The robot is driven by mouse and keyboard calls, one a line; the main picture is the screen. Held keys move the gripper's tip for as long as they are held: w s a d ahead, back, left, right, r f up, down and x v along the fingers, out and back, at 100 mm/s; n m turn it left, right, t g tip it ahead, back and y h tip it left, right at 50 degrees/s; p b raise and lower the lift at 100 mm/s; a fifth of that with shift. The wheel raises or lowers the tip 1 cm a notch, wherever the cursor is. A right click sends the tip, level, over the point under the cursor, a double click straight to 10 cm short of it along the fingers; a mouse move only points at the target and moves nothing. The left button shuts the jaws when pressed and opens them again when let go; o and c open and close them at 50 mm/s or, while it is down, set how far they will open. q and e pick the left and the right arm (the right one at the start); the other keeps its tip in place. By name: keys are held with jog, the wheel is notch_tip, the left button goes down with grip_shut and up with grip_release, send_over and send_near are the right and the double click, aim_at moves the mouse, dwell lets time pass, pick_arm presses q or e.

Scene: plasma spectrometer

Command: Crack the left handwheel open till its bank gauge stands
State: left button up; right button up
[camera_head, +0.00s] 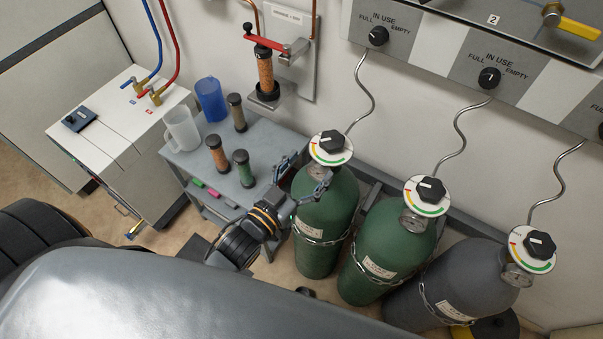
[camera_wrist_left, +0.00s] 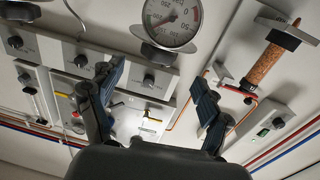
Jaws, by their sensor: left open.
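The left handwheel (camera_head: 332,140) is a black knob over a white disc with coloured arcs, on top of the left green cylinder (camera_head: 325,225). My left gripper (camera_head: 304,172) is open and empty, just below and left of this handwheel in the head view, apart from it as far as I can tell. In the left wrist view its two fingers (camera_wrist_left: 160,76) stand wide apart with nothing between them. A round white gauge (camera_wrist_left: 172,20) with a thin needle and a red and a green arc shows above them. Which gauge it is, I cannot tell. My right gripper is not in view.
A second green cylinder (camera_head: 385,262) and a grey cylinder (camera_head: 455,280), both chained, stand to the right with similar handwheels. A grey cart (camera_head: 262,140) with pitchers and several capped columns stands left of the gripper. Wall panels with selector knobs (camera_head: 378,37) are behind.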

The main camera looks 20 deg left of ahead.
pick_arm(q)
jog(key=shift+v, duration=1.25)
jog(key=s+a+f+g+y, duration=0.1)
jog(key=s+f+g, duration=0.2)
jog(key=f, duration=0.9)
jog(key=s+a+f+g+y, duration=0.1)
jog(key=s+a+f+g, duration=0.2)
jog(key=f, duration=0.8)
jog(key=s+f+g+y, duration=0.1)
jog(key=s+f+g, duration=0.25)
jog(key=f, duration=0.85)
jog(key=s+a+f+g, duration=0.1)
jog(key=s+f+g, duration=0.1)
jog(key=s+f, duration=0.3)
jog(key=s+a+f+g+y, duration=0.1)
jog(key=s+f, duration=0.4)
jog(key=s, duration=0.6)
jog(key=s+a+f+g, duration=0.3)
jog(key=s+f+g, duration=0.1)
jog(key=s, duration=0.4)
jog(key=shift+f+n+y, duration=0.3)
jog(key=shift+f, duration=0.1)
jog(key=shift+c, duration=0.5)
